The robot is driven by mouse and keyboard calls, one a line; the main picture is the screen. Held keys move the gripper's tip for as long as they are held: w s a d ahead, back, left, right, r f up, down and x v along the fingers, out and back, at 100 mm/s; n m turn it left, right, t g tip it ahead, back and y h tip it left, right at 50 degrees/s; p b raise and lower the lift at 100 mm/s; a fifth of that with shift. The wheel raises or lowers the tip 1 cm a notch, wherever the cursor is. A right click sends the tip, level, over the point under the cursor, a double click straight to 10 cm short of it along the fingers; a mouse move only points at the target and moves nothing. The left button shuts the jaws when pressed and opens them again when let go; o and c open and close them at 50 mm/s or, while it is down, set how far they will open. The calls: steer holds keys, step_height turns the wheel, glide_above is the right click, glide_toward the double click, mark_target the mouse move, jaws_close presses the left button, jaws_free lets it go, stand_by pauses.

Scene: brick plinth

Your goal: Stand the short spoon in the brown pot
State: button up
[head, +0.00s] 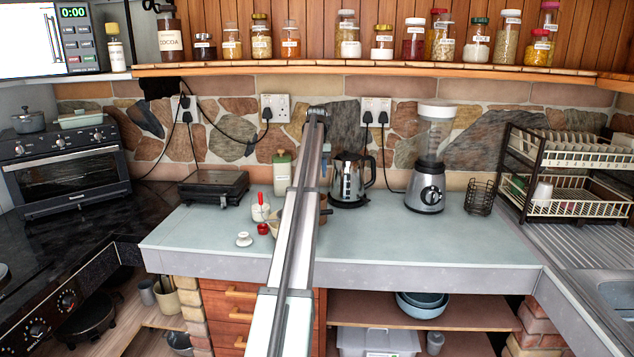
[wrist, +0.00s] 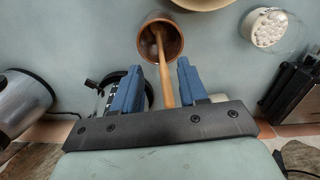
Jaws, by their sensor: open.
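In the wrist view the brown pot (wrist: 147,24) stands on the counter, seen from above. A wooden spoon (wrist: 163,75) has its lower end inside the pot, and its handle leans out toward me. I cannot tell whether this is the short spoon. My gripper (wrist: 159,65) is open, with its blue fingers on either side of the handle and visible gaps to it.
Around the pot stand a kettle (head: 350,182), a blender (head: 428,165), a canister (head: 282,172), a white cup with a red utensil (head: 260,212) and a small red cup (head: 262,230). A black grill (head: 213,186) is farther left. The counter's front right (head: 400,235) is clear.

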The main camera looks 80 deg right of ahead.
step_height(320, 180, up, 7)
steer(key=shift+f, duration=0.2)
steer(key=shift+w, duration=0.1)
stand_by(0.5)
